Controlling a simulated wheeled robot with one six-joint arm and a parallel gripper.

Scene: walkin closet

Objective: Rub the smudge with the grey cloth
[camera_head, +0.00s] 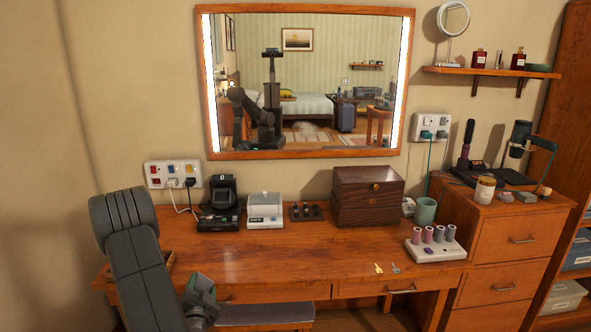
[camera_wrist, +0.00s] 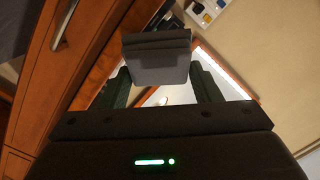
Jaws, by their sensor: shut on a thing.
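My gripper (camera_wrist: 160,78) is shut on the grey cloth (camera_wrist: 157,60) in the wrist view. The cloth looks like a folded, flat-faced pad between the two dark green fingers. In the head view my gripper (camera_head: 200,294) is low at the front edge of the desk, left of centre; the cloth is hidden there. The wall mirror (camera_head: 305,90) hangs above the desk, well away from my gripper.
The desk (camera_head: 270,258) has a clear middle. A charger dock (camera_head: 221,205), white box (camera_head: 265,210), dark wooden box (camera_head: 367,196), green cup (camera_head: 425,211) and white spool tray (camera_head: 435,250) stand on it.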

